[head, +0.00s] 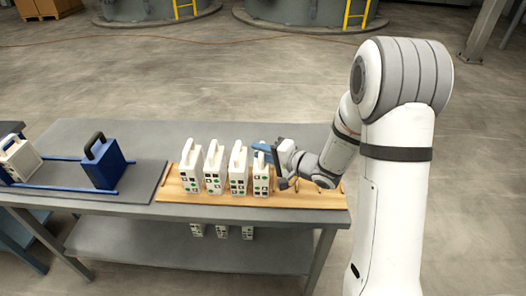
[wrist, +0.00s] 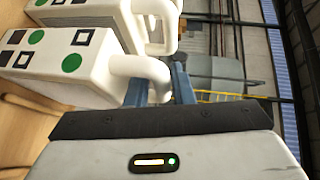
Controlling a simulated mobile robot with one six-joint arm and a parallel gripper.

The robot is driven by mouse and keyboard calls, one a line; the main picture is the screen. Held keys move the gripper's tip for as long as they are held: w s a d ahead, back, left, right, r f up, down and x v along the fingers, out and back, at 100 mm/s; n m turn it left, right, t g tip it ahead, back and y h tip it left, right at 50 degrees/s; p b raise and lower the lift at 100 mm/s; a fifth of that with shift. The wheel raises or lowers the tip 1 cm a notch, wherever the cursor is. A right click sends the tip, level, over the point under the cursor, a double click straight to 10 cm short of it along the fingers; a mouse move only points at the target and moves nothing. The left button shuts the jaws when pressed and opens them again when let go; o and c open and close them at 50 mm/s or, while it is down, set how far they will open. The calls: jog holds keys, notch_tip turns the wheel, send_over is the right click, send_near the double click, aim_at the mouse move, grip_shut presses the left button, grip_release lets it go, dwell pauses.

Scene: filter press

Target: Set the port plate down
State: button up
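The port plate (head: 261,180) is a white block with a loop handle, green dots and dark squares. It is rightmost in a row of similar plates on the wooden board (head: 310,200). It looks upright, with its foot at or very near the board. My gripper (head: 264,149) reaches it from the right. In the wrist view, the blue fingers of my gripper (wrist: 160,85) lie on either side of the port plate's handle (wrist: 157,70), with little or no gap. The plate's underside is hidden.
Similar white plates (head: 239,172) stand close on the left. The board's right part is bare under my arm. A blue plate (head: 104,164) and a pale plate (head: 18,160) stand by blue rails (head: 62,186) at left. More plates (head: 222,232) show below the table edge.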

jog(key=o, duration=0.3)
jog(key=shift+d+r, duration=0.2)
jog(key=s+d+r+n+h, duration=0.1)
jog(key=s+d+r+h, duration=0.1)
jog(key=d+h, duration=0.4)
jog(key=s+d+r+t+h, duration=0.1)
jog(key=s+d+r+h, duration=0.15)
jog(key=d, duration=0.55)
jog(key=s+d+r+n+h, duration=0.1)
jog(key=s+d+r+h, duration=0.1)
jog(key=d+h, duration=0.35)
jog(key=s+a+n+g, duration=0.1)
jog(key=s+g, duration=0.1)
jog(key=s, duration=0.4)
jog(key=s+a+n+g, duration=0.1)
jog(key=s+g, duration=0.2)
jog(key=s, duration=0.4)
jog(key=s+a+r+n+g, duration=0.1)
jog(key=s+n+g, duration=0.1)
jog(key=s, duration=0.4)
jog(key=shift+s+a+r+y, duration=0.1)
jog(key=shift+s+a+y, duration=0.05)
jog(key=shift+s+y, duration=0.25)
